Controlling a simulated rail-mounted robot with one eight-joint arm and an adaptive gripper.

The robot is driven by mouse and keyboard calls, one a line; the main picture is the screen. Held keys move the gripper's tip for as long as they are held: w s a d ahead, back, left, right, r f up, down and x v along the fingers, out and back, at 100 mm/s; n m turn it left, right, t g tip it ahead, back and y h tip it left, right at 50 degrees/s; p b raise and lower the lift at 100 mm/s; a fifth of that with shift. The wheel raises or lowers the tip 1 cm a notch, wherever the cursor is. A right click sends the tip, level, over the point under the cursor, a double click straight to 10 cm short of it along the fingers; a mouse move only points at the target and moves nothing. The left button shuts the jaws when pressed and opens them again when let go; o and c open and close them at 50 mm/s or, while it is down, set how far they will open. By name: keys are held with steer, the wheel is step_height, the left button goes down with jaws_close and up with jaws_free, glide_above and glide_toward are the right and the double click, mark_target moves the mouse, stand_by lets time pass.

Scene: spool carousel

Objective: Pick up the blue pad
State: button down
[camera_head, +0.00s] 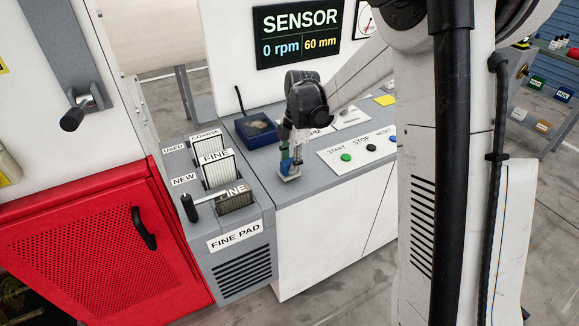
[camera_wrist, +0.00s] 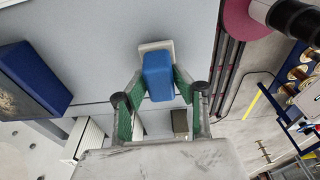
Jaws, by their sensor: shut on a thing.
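The blue pad is a small blue block on a pale flat base. In the wrist view the blue pad (camera_wrist: 158,76) sits between the green-lined fingers of my gripper (camera_wrist: 157,95), which touch it from both sides. In the head view my gripper (camera_head: 290,156) points down over the grey counter, and the pad's pale base (camera_head: 289,176) shows just below the fingers. The fingers hide part of the blue block there. I cannot tell whether the base touches the counter or hangs slightly above it.
A blue tray (camera_head: 255,131) with a dark inside stands behind my gripper on the counter. A pad dispenser labelled FINE PAD (camera_head: 235,235), with slots and a lever, is to the left. START, STOP and RESET buttons (camera_head: 371,148) lie to the right. A SENSOR screen (camera_head: 300,34) hangs behind.

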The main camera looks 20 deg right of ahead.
step_height(320, 180, up, 3)
steer(key=shift+f, duration=0.1)
steer(key=s+a+r+b, duration=0.1)
steer(key=s+a+r, duration=0.3)
steer(key=a+r, duration=0.3)
steer(key=a, duration=0.4)
steer(key=shift+s+r, duration=0.1)
